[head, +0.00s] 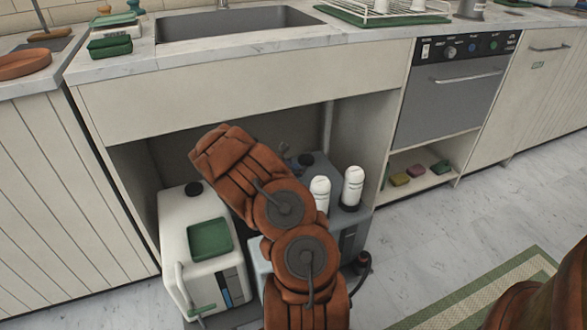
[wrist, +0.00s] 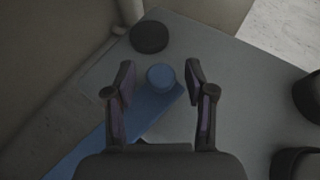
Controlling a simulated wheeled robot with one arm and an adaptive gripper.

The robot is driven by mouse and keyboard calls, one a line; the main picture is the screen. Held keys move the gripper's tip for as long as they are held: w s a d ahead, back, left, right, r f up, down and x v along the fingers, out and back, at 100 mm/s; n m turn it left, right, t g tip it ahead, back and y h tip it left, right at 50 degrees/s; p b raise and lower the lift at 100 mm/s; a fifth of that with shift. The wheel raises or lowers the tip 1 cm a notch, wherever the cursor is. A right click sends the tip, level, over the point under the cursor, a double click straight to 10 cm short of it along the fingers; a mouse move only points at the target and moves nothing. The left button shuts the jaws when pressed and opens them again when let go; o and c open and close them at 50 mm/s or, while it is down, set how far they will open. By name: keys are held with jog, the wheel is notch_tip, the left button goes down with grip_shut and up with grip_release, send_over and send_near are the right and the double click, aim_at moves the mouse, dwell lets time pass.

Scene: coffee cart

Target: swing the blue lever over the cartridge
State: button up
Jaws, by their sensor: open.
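The blue lever (wrist: 110,140) shows in the wrist view as a flat blue bar running from the lower left up to a round blue knob (wrist: 160,77). My gripper (wrist: 160,79) is open, with one finger on each side of the knob and a gap to each. Two white cartridges (head: 320,192) (head: 352,187) with dark bases stand upright on the grey-blue unit (head: 349,230) under the sink. My arm hides much of that unit in the head view, and I cannot make out the lever there.
A white container (head: 196,244) with a green panel stands left of my arm. The cabinet's side wall (head: 362,122) is close on the right. In the wrist view, a black cap (wrist: 149,37) sits beyond the knob, and dark round parts (wrist: 297,163) are at the right edge.

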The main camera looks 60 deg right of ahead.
grip_shut()
dwell(0.3)
jog(key=shift+a, duration=0.1)
